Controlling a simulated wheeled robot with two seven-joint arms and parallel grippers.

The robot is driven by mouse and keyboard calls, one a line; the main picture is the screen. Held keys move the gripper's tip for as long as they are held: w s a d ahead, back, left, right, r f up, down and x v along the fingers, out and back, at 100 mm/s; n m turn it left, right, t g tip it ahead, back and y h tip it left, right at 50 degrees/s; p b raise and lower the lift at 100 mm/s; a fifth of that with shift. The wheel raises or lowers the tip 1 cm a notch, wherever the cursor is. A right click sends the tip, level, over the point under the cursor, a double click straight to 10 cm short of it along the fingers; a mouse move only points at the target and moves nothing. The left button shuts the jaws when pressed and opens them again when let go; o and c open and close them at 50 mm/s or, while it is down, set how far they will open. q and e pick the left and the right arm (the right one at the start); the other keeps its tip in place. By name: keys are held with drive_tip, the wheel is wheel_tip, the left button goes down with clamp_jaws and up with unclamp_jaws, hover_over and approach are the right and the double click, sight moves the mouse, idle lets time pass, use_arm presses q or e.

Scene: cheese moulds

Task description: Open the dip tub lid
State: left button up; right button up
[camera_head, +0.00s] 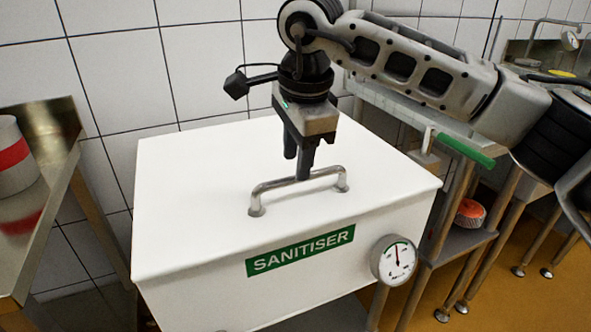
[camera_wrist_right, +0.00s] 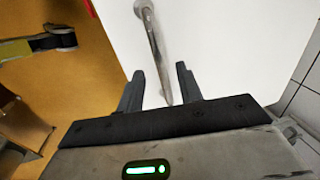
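The dip tub (camera_head: 205,302) is a white box with a green SANITISER label (camera_head: 300,250) and a round dial gauge (camera_head: 394,260) on its front. Its flat white lid (camera_head: 190,180) lies level and shut on it. A metal bar handle (camera_head: 275,185) stands on the lid. My right gripper (camera_head: 297,168) points down at the handle, its fingertips close to the bar. In the right wrist view the gripper (camera_wrist_right: 159,72) is open, with the handle (camera_wrist_right: 154,45) running between the spread fingers; I cannot tell if they touch it. My left gripper is out of view.
A steel table (camera_head: 62,140) at the left holds a white container with a red band (camera_head: 14,158). At the right, a steel stand has a green-handled tool (camera_head: 466,150) on top and an orange-red round item (camera_head: 470,212) on its lower shelf. A tiled wall stands behind.

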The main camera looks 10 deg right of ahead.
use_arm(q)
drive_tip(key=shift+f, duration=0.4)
use_arm(e)
drive_tip(key=shift+w+a+f, duration=0.1)
drive_tip(key=shift+w+f, duration=0.05)
drive_tip(key=shift+f, duration=0.6)
drive_tip(key=shift+w+f, duration=0.1)
drive_tip(key=shift+f, duration=0.65)
drive_tip(key=shift+c, duration=0.4)
